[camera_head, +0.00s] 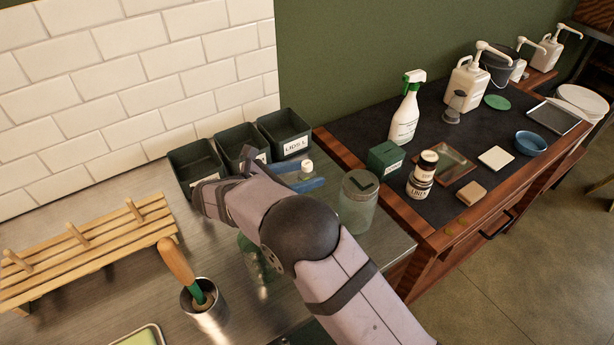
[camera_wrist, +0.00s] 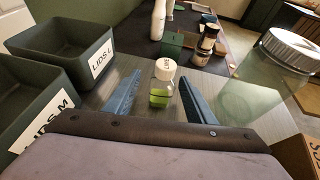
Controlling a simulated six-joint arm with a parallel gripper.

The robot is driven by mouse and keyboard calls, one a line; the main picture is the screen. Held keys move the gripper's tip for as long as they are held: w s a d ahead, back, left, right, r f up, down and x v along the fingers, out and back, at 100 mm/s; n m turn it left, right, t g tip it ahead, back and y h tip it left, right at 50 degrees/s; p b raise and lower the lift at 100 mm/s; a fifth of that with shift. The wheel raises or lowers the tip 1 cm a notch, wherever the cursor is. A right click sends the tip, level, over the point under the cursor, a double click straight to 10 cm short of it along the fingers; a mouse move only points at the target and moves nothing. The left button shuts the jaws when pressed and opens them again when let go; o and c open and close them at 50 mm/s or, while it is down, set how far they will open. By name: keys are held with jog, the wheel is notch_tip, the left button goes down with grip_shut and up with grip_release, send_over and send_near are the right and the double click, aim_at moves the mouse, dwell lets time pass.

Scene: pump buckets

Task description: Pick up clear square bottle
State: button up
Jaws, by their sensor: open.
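A small clear bottle (camera_wrist: 162,92) with a white cap and green liquid in its lower part stands upright in the wrist view. It looks square-sided, though its exact shape is hard to tell. In the head view its white cap (camera_head: 307,167) shows between the blue fingers. My gripper (camera_wrist: 160,77) is open, with one finger on each side of the bottle and a visible gap on both sides. In the head view my gripper (camera_head: 317,173) points right, low over the metal counter, and my arm covers part of the scene.
Dark lid bins (camera_head: 288,132) stand behind and to the left. A large clear jar (camera_head: 357,212) stands right of the gripper. A green box (camera_head: 385,158), spray bottle (camera_head: 404,120) and small jars (camera_head: 421,178) stand on the dark-topped bench. A metal cup (camera_head: 205,313) is at front left.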

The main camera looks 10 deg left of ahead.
jog(key=p+x, duration=0.1)
jog(key=x, duration=0.3)
jog(key=shift+d+p, duration=0.2)
jog(key=shift+p, duration=0.2)
jog(key=shift+w+d+f, duration=0.2)
jog(key=shift+w, duration=0.05)
jog(key=c, duration=1.2)
